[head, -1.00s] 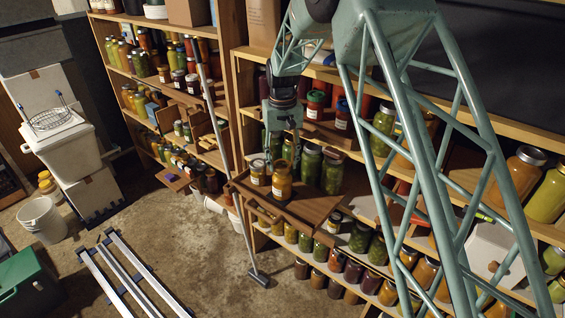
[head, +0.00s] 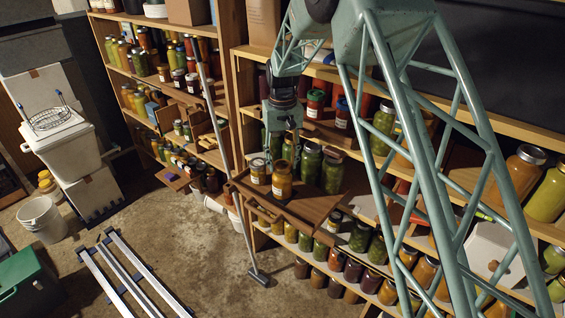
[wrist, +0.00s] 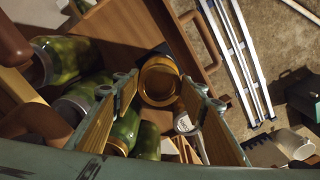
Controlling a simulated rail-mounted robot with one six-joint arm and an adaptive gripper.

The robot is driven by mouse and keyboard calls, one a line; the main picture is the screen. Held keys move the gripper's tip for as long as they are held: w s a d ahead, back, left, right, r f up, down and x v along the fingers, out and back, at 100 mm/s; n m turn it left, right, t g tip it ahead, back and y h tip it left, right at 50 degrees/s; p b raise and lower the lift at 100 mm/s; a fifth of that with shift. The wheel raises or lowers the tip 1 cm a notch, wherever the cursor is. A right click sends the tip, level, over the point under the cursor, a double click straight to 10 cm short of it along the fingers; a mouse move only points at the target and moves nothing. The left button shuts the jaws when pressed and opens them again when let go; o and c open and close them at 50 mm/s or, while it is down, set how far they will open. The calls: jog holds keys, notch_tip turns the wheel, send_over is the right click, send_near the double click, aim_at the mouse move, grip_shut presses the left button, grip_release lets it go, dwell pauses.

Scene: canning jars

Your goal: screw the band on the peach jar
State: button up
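The orange-filled peach jar (head: 282,184) stands upright on a wooden tray (head: 312,207) at the middle shelf unit. In the wrist view, a gold band (wrist: 147,84) shows as a ring at the jar's top. I cannot tell how far down the band sits. My gripper (head: 283,158) points down over this jar. In the wrist view, my gripper (wrist: 160,97) has its two fingers well apart, with the band between and beyond their tips. I see a gap on each side of it.
A labelled jar (head: 258,174) stands close left of the peach jar. Green jars (head: 310,163) stand close behind and to the right. The tray has a raised edge and a front handle (head: 262,212). A long pole (head: 236,190) stands left of the tray.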

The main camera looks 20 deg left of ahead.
jog(key=shift+f+b, duration=0.3)
jog(key=shift+f, duration=0.45)
dwell(1.8)
jog(key=shift+c, duration=1.6)
jog(key=shift+m, duration=0.4)
jog(key=shift+a+m, duration=0.1)
jog(key=shift+m, duration=1.7)
jog(key=shift+m, duration=0.5)
